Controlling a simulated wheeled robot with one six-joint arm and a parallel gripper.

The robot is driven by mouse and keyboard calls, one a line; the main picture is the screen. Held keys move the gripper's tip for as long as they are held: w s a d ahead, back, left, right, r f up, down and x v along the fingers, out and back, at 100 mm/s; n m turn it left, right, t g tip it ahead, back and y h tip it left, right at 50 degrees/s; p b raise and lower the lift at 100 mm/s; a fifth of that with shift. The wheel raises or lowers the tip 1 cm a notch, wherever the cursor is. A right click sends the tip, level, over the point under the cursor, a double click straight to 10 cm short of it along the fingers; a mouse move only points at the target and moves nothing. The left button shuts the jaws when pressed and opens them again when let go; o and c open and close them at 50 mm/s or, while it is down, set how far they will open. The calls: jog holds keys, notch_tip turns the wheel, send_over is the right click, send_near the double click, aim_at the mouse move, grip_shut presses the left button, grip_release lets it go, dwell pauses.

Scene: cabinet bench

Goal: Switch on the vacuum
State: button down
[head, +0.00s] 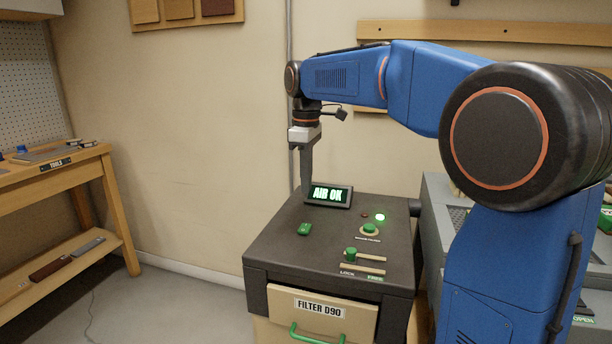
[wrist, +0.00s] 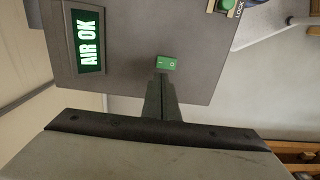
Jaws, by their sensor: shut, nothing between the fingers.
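The machine (head: 270,258) has a dark top with a green rocker switch (head: 304,229) near its left side. A small round green button (head: 370,228) sits to the right, with a label too small to read. My gripper (head: 308,190) points down beside the lit display (head: 328,195), shut and empty. In the wrist view the shut fingertips (wrist: 161,77) appear just beside the rocker; I cannot tell whether they touch it.
The display reads AIR OK. A green lamp (head: 380,217) is lit beside a dark red one (head: 365,215). A green slider knob (head: 350,253) sits above LOCK and FREE marks. Below is a FILTER D90 drawer (head: 323,325) with a green handle. A wooden tool bench (head: 88,160) stands left.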

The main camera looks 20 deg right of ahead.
aim_at(306, 225)
notch_tip(306, 225, down, 10)
jog(key=shift+r, duration=0.1)
dwell(0.4)
